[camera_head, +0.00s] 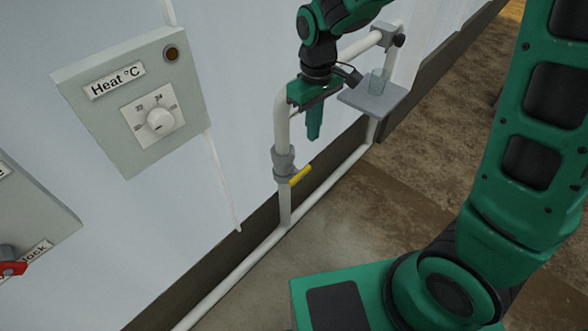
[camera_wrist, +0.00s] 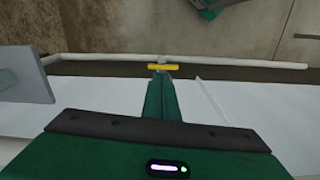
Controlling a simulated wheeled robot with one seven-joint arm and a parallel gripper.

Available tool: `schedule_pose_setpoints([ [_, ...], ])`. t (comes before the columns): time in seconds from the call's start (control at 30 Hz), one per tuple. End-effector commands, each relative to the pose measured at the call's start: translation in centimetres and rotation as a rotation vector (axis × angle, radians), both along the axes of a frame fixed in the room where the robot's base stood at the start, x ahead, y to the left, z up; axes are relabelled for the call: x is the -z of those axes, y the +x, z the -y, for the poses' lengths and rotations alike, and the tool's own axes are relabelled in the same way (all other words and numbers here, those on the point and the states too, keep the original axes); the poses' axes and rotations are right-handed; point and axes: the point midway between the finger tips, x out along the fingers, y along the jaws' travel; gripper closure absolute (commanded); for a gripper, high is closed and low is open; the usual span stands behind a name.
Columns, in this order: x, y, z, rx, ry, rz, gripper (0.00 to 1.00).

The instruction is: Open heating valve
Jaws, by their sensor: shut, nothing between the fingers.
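The heating valve is a grey fitting (camera_head: 284,163) on a white vertical pipe by the wall, with a yellow lever handle (camera_head: 300,175). In the head view the handle sticks out to the right of the pipe, across it. In the wrist view the yellow handle (camera_wrist: 163,67) lies just beyond the fingertips. My gripper (camera_head: 313,136) points down, shut and empty, above the handle and beside the pipe. My gripper's fingers (camera_wrist: 161,80) are together in the wrist view. I cannot tell the exact gap to the handle.
A "Heat °C" panel (camera_head: 135,100) with a white dial is on the wall at left. Another panel with a red switch (camera_head: 12,268) is at lower left. Open floor (camera_head: 370,215) lies right.

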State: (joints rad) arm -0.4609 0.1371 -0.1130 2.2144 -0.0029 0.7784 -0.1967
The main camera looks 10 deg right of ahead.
Motion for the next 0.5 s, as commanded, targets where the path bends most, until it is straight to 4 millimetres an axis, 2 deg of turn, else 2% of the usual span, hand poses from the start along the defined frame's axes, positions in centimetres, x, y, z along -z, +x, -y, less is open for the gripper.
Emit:
schedule_pose_setpoints([
  [0.03,0.6,0.2,-1.4,-0.036,0.001,-0.003,1.0],
  [0.1,1.1,0.3,-2.8,-0.071,0.004,-0.004,1.0],
  [0.2,1.6,0.5,-4.1,-0.103,0.007,-0.004,1.0],
  [0.5,1.8,0.6,-4.5,-0.115,0.008,-0.004,1.0],
])
